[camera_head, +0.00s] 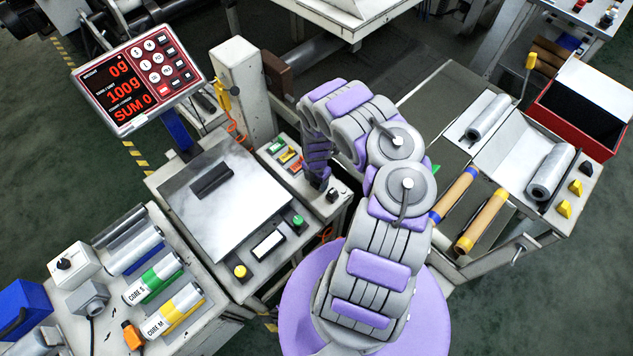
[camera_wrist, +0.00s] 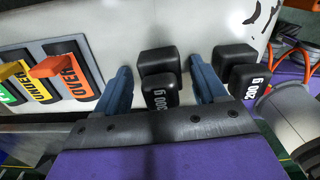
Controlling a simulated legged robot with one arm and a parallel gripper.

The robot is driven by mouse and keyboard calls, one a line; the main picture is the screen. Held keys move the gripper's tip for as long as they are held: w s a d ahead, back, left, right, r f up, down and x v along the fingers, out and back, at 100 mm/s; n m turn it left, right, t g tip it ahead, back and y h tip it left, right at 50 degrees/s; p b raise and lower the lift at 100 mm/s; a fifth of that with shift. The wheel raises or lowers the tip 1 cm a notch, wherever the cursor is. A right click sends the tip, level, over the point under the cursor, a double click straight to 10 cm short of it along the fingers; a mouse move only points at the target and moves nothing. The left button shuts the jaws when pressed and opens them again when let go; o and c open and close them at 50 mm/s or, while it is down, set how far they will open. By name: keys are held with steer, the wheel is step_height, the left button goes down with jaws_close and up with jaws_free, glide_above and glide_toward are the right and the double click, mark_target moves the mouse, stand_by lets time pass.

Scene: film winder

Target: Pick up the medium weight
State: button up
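In the wrist view, my gripper (camera_wrist: 161,82) is open, with one blue finger on each side of a black weight (camera_wrist: 158,92). A narrow gap shows on both sides of this weight. A second black weight (camera_wrist: 250,84), labelled "200 g", stands just right of the right finger. In the head view, my purple gripper (camera_head: 318,172) points down at the panel right of the scale plate. One black weight (camera_head: 333,195) shows beside it; the weight between the fingers is hidden there.
Coloured OVER and UNDER tags (camera_wrist: 72,75) stand left of my gripper. The scale plate (camera_head: 225,200) carries a dark bar (camera_head: 212,178). The scale display (camera_head: 137,75) reads 0 g and 100 g. Film rolls (camera_head: 155,280) lie at the lower left. An orange cable (camera_wrist: 290,62) runs at right.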

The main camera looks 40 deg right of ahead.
steer(key=shift+d, duration=0.25)
steer(key=c, duration=0.8)
steer(key=shift+a, duration=0.1)
jaws_close()
step_height(320, 180, up, 10)
steer(key=p, duration=0.8)
